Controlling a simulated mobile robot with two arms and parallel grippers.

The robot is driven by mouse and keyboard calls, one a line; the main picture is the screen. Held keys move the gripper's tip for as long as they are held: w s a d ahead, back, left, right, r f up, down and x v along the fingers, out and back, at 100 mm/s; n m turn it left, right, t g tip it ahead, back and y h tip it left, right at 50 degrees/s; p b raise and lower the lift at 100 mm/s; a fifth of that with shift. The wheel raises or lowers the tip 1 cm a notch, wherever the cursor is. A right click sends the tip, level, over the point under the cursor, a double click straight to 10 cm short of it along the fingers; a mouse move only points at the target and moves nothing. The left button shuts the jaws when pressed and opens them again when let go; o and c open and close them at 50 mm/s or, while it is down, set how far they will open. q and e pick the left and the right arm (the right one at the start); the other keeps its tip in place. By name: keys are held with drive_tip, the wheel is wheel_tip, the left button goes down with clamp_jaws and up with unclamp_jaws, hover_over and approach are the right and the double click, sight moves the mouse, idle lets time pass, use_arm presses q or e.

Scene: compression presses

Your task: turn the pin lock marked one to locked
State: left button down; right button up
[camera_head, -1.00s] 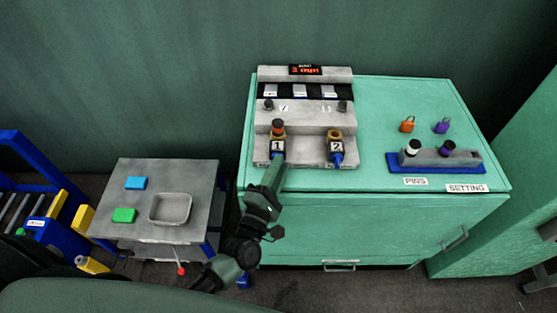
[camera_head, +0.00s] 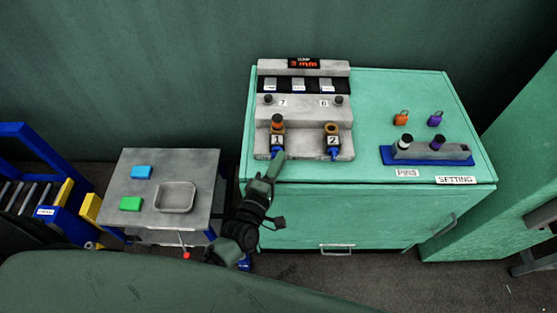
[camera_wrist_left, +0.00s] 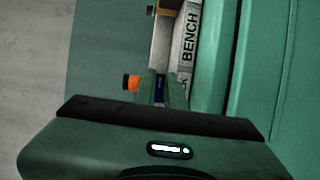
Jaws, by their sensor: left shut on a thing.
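The pin lock marked one (camera_head: 277,140) is on the left of the grey press block's front step. An orange and black pin (camera_head: 277,121) stands upright in its top. Its blue lever (camera_head: 276,152) points down toward the front. My left gripper (camera_head: 279,157) is shut on this lever, coming from below. In the left wrist view, the gripper's fingers (camera_wrist_left: 162,88) close around the blue lever (camera_wrist_left: 159,90), with an orange part (camera_wrist_left: 130,82) just left of them. The fingers partly hide the lever. My right gripper is not in view.
The pin lock marked two (camera_head: 333,141) stands to the right on the same block. A blue holder (camera_head: 425,159) with pins and two small padlocks are on the green cabinet (camera_head: 400,90). A grey side table (camera_head: 140,210) with a tray stands left.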

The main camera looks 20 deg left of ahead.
use_arm(q)
drive_tip(key=c, duration=1.5)
unclamp_jaws()
drive_tip(key=s, duration=0.2)
drive_tip(key=s+b, duration=0.1)
drive_tip(key=s, duration=0.2)
drive_tip(key=s+a, duration=0.1)
drive_tip(key=s, duration=0.1)
drive_tip(key=shift+s+b, duration=0.3)
